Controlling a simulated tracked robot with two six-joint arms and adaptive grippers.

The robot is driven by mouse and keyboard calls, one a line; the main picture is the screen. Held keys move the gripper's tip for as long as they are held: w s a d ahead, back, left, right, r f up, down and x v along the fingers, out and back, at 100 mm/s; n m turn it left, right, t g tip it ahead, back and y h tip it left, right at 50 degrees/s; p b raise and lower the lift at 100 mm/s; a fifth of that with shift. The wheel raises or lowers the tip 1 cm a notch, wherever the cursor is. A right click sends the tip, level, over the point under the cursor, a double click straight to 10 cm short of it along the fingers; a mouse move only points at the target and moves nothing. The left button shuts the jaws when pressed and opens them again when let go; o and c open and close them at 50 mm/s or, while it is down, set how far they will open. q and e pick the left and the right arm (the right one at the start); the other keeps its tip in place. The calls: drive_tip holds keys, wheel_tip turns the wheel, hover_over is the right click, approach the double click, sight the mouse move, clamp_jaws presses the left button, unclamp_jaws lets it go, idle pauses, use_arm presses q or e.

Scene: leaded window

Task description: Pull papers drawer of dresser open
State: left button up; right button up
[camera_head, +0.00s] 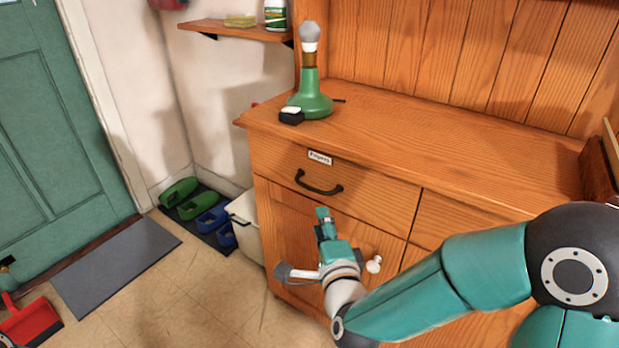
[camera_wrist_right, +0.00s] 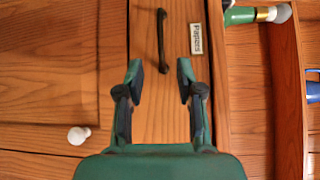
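The wooden dresser (camera_head: 470,132) has a top-left drawer (camera_head: 375,187) with a white label reading "Papers" (camera_head: 320,158) and a black bar handle (camera_head: 319,184). The drawer front looks flush with the dresser. In the right wrist view the handle (camera_wrist_right: 162,40) lies ahead of the fingers, with the label (camera_wrist_right: 196,38) to its right. My right gripper (camera_head: 323,213) is just below the handle in the head view, apart from it. In the wrist view, my right gripper (camera_wrist_right: 160,80) is open and empty, its fingers on either side of the handle's line. My left gripper does not show.
A green lamp-like bottle (camera_head: 311,92) and a small black-and-white object (camera_head: 291,115) stand on the dresser top. A white cupboard knob (camera_head: 374,264) is right of my gripper. A white bin (camera_head: 246,222) stands left of the dresser. Floor further left has a grey mat (camera_head: 115,265).

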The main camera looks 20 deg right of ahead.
sight(310, 187)
drive_tip(key=w, duration=0.4)
drive_tip(key=w+d, duration=0.1)
drive_tip(key=w, duration=0.3)
drive_tip(key=w+f, duration=0.1)
drive_tip(key=w, duration=0.4)
drive_tip(key=shift+d, duration=0.35)
drive_tip(key=shift+c, duration=0.4)
clamp_jaws()
drive_tip(key=shift+f, duration=0.1)
